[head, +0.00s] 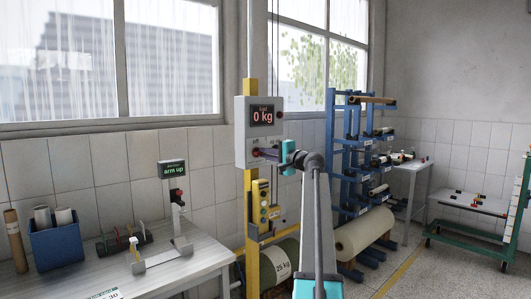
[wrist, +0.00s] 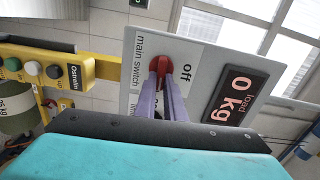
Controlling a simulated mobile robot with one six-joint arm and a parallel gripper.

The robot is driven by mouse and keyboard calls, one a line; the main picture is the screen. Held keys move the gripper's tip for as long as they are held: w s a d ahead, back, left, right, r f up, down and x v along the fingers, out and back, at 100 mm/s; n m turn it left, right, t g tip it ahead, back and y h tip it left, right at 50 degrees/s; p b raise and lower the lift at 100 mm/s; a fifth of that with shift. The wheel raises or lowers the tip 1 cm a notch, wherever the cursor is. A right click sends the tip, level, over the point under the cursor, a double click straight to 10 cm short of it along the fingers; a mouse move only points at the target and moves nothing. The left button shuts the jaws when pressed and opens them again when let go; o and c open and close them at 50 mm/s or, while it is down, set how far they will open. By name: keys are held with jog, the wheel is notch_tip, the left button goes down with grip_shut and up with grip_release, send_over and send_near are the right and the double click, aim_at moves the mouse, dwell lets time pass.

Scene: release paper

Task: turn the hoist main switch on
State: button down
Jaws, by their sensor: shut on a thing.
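The hoist box (head: 243,150) is a light grey panel on the yellow post. In the wrist view the box (wrist: 200,45) appears turned on its side, with "main switch" lettering and the word "off" beside a red switch handle (wrist: 155,64). My gripper (wrist: 163,82) has its two purple fingers shut on the red handle, which they partly cover. The word "on" is not visible. In the head view my gripper (head: 262,153) reaches the box's lower front from the right, and the handle is hard to make out. The load display (head: 262,116) reads 0 kg and shows again in the wrist view (wrist: 234,95).
A yellow pendant control (head: 261,205) with buttons hangs just below the box. A 25 kg roll (head: 280,268) lies behind the post. A table (head: 150,270) with an "arm up" stand (head: 172,170) is at left. A blue roll rack (head: 345,150) stands at right.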

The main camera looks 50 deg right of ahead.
jog(key=shift+m, duration=0.4)
jog(key=c, duration=1.8)
grip_release()
jog(key=shift+f, duration=0.1)
jog(key=shift+c, duration=0.2)
jog(key=s+b, duration=0.3)
jog(key=s, duration=1)
jog(key=shift+s+a, duration=0.4)
jog(key=shift+a, duration=0.05)
